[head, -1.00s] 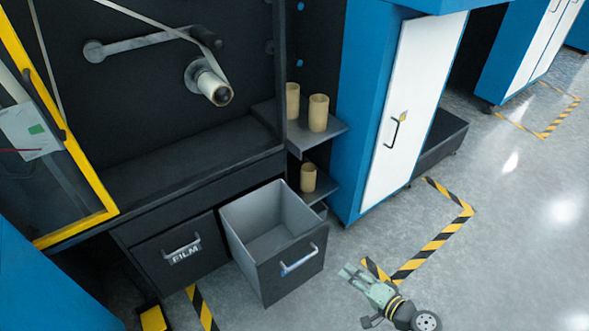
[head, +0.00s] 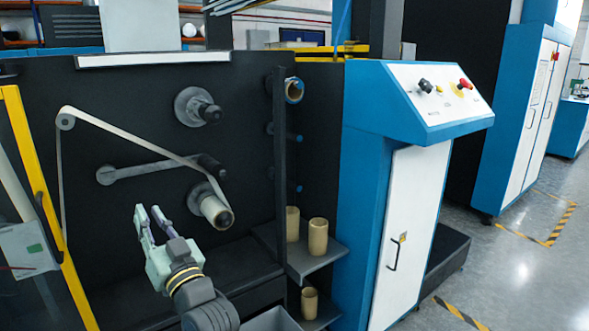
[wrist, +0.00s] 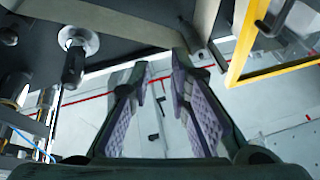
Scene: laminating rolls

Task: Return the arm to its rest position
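My gripper (head: 150,212) is raised in front of the black laminating machine in the head view, fingers pointing up. It is left of the lower spindle that carries a film roll (head: 211,207). In the wrist view, my gripper (wrist: 160,75) has its two purple-padded fingers apart with nothing between them. The arm behind it reaches up from the bottom of the head view.
A film web (head: 120,133) runs over rollers on the machine. Cardboard cores (head: 318,237) stand on small shelves. An open grey drawer (head: 272,321) shows at the bottom edge.

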